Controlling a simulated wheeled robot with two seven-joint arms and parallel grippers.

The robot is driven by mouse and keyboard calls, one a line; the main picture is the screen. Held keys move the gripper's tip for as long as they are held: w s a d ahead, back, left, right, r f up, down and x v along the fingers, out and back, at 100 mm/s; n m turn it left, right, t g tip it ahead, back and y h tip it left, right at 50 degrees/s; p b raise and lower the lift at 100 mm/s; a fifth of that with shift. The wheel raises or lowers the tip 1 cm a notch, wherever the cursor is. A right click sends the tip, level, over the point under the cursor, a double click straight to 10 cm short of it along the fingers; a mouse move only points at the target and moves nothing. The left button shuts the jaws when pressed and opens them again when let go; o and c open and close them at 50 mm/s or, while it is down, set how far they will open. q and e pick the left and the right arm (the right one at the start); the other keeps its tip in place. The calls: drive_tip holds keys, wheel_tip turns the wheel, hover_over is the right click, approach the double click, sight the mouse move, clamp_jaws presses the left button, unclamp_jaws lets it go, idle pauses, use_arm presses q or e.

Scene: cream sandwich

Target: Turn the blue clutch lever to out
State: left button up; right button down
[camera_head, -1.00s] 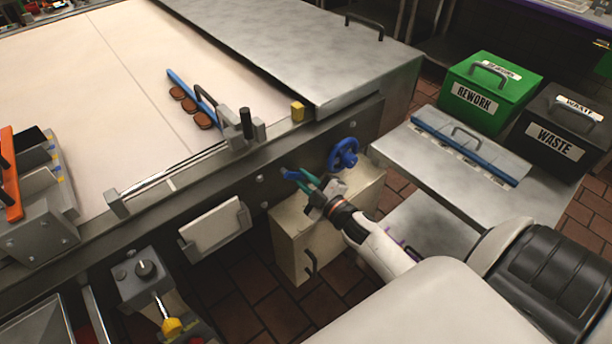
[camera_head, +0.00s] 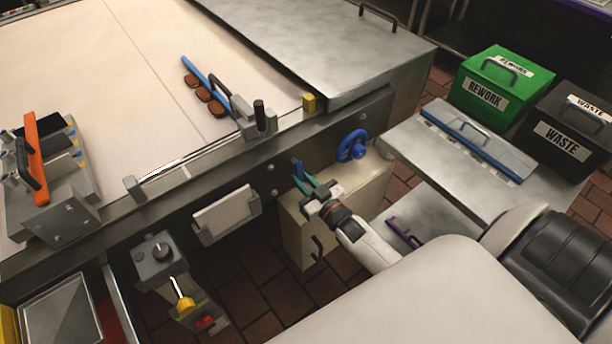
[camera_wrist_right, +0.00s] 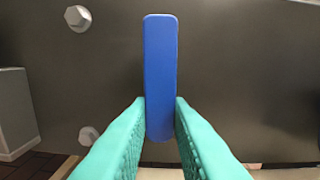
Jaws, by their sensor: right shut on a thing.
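The blue clutch lever (camera_head: 298,169) is on the dark front side of the machine, left of a blue handwheel. It points up in the head view and stands upright in the right wrist view (camera_wrist_right: 160,60). My right gripper (camera_head: 305,184) has teal fingers and is shut on the lever. In the right wrist view its fingertips (camera_wrist_right: 160,112) close on both sides of the lever's lower part. The lever's upper part sticks out free above them. No "out" marking can be read in these views. My left gripper is not in view.
The blue handwheel (camera_head: 352,146) sits just right of the lever. A cream cabinet (camera_head: 300,235) stands below my right gripper. A metal side table (camera_head: 415,155) is to the right, before the green rework bin (camera_head: 488,90) and the black waste bin (camera_head: 560,135).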

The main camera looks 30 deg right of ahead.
drive_tip(key=shift+a+m, duration=0.2)
drive_tip(key=shift+m, duration=0.3)
drive_tip(key=c, duration=1.3)
unclamp_jaws()
drive_tip(key=shift+s, duration=0.1)
drive_tip(key=s, duration=0.8)
drive_tip(key=s+d+b, duration=0.1)
drive_tip(key=s, duration=0.3)
